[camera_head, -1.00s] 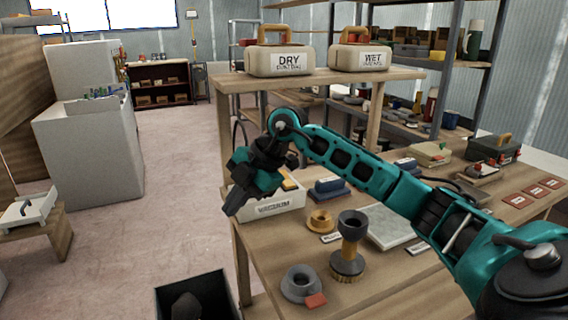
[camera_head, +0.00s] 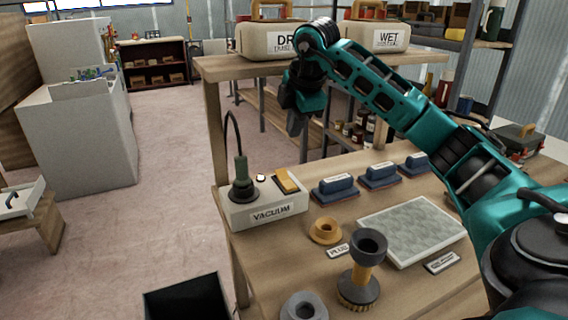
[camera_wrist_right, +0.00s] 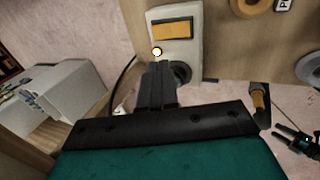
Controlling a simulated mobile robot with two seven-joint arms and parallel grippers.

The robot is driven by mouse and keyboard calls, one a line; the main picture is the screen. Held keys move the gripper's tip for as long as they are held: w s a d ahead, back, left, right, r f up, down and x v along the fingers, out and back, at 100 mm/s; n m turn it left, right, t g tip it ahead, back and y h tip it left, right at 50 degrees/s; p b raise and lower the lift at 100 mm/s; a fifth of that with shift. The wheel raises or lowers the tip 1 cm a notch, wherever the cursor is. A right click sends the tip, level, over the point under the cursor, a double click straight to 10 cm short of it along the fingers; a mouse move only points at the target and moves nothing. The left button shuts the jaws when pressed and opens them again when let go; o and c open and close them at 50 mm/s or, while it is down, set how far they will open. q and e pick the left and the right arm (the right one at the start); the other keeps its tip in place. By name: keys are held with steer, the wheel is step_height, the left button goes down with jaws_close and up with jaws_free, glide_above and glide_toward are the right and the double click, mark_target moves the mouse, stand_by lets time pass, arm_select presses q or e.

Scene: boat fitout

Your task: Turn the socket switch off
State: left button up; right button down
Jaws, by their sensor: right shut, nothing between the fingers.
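The white socket box (camera_head: 290,209) labelled VACUUM sits at the left end of the bench. Its yellow rocker switch (camera_head: 286,181) is on the top face, beside a small pale lamp (camera_head: 261,178) and a dark plug (camera_head: 242,184) with a cable. In the right wrist view the yellow switch (camera_wrist_right: 172,29) and glowing lamp (camera_wrist_right: 157,51) show just beyond my fingertips; the plug (camera_wrist_right: 182,73) is partly hidden behind them. My right gripper (camera_head: 294,128) is shut and empty, above the box and apart from it. Its fingers also show in the wrist view (camera_wrist_right: 158,68).
A shelf (camera_head: 215,68) with DRY and WET cases stands behind my gripper. Blue sanding blocks (camera_head: 335,188), a yellow ring (camera_head: 325,231), a brush (camera_head: 362,270) and a grey mat (camera_head: 412,228) lie to the right. Open floor is on the left.

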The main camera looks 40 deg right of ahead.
mark_target(282, 173)
steer(key=x, duration=1.4)
steer(key=shift+s+a, duration=0.1)
steer(key=shift+f, duration=0.25)
steer(key=shift+w+f, duration=0.1)
steer(key=shift+w, duration=0.25)
steer(key=shift+s, duration=0.25)
steer(key=shift+s+a, duration=0.15)
steer(key=shift+s, duration=0.45)
